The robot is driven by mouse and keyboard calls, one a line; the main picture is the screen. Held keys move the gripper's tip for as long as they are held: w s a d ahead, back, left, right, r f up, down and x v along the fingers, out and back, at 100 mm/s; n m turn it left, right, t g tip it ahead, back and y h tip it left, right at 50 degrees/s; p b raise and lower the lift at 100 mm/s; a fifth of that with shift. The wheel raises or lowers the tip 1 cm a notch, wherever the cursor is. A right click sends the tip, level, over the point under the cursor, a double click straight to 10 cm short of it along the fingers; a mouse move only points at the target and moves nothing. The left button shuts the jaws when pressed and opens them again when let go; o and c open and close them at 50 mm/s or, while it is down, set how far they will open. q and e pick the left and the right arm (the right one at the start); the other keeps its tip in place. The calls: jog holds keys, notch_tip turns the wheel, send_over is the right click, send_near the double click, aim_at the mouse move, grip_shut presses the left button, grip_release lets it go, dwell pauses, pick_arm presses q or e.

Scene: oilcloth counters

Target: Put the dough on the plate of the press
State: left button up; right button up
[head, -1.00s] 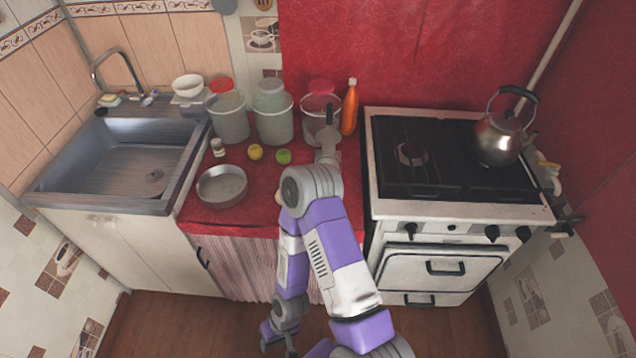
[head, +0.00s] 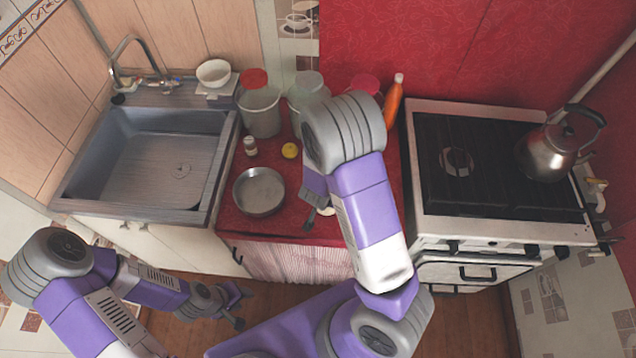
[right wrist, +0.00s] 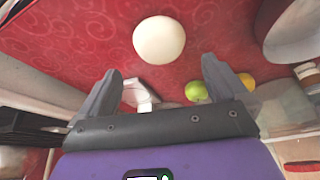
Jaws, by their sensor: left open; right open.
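The dough is a pale round ball (right wrist: 159,40) on the red counter, just ahead of my right gripper's fingertips in the right wrist view. In the head view a sliver of it (head: 326,209) shows beside that gripper. My right gripper (right wrist: 161,68) is open and empty, low over the counter, with the dough beyond its fingers. My left gripper (head: 243,307) is open and empty, in front of the counter over the floor. A small white-grey object (right wrist: 140,94), possibly part of the press, shows between the right fingers. The press is otherwise hidden behind my right arm in the head view.
A metal pan (head: 259,191) stands left of my right gripper. A yellow fruit (head: 290,150), a small jar (head: 250,146) and buckets (head: 261,112) are behind it. The green fruit (right wrist: 198,92) shows in the wrist view. The stove (head: 500,228) is right, the sink (head: 150,165) left.

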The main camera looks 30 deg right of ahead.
jog(key=b+x, duration=0.3)
jog(key=x, duration=0.3)
jog(key=shift+s+a+f, duration=0.1)
jog(key=shift+f, duration=0.05)
jog(key=shift+f+b, duration=0.3)
jog(key=shift+r, duration=0.15)
jog(key=c, duration=1.1)
